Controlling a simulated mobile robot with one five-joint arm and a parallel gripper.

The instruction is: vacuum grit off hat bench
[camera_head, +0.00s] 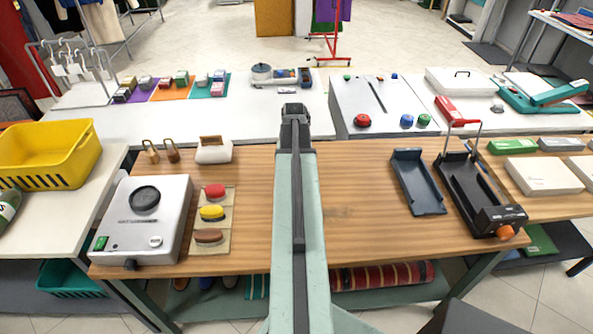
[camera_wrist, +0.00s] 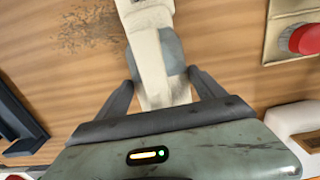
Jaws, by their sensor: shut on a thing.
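My gripper (camera_wrist: 163,82) is shut on a cream hand vacuum (camera_wrist: 152,50) with a grey-blue part. Its upper end runs out of the wrist view, and the arm hides it in the head view. The wooden hat bench (camera_head: 365,235) lies under my arm. A dark speckled patch of grit (camera_wrist: 90,27) lies on the wood, left of the vacuum in the wrist view. I cannot tell whether the vacuum touches the bench. My gripper (camera_head: 295,112) is over the bench's far part.
A dark blue tray (camera_head: 418,182) and a black stand with an orange knob (camera_head: 470,195) stand right.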

